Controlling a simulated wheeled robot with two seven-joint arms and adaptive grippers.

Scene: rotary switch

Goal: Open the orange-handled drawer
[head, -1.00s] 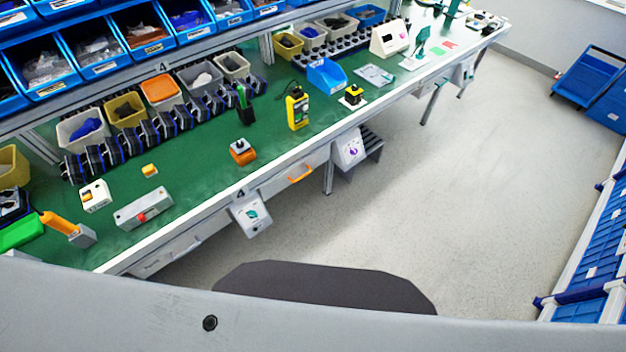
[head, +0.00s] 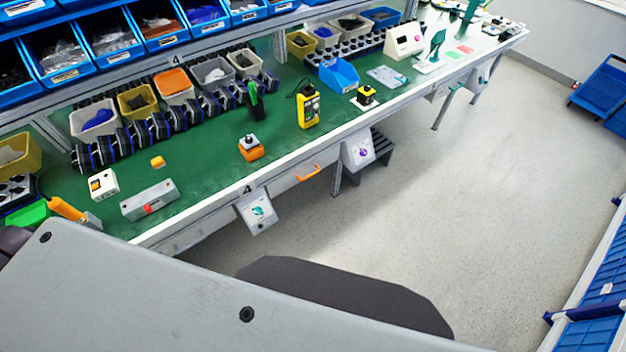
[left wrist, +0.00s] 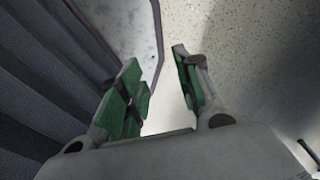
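The orange handle (head: 308,173) is on the front of a drawer (head: 290,186) under the green workbench top, near the middle of the head view. The drawer looks shut, its front flush with the bench edge. My left gripper (left wrist: 160,90) shows in the left wrist view with its two green-padded fingers apart and nothing between them. Below it are the pale speckled floor and a grey surface. The left gripper is not in the head view, so its distance from the handle cannot be told. My right gripper is in neither view.
A switch box (head: 257,211) hangs from the bench edge left of the orange handle, and another box with a purple knob (head: 359,149) hangs to its right. The bench top (head: 205,165) carries several devices. The floor (head: 440,200) to the right is clear.

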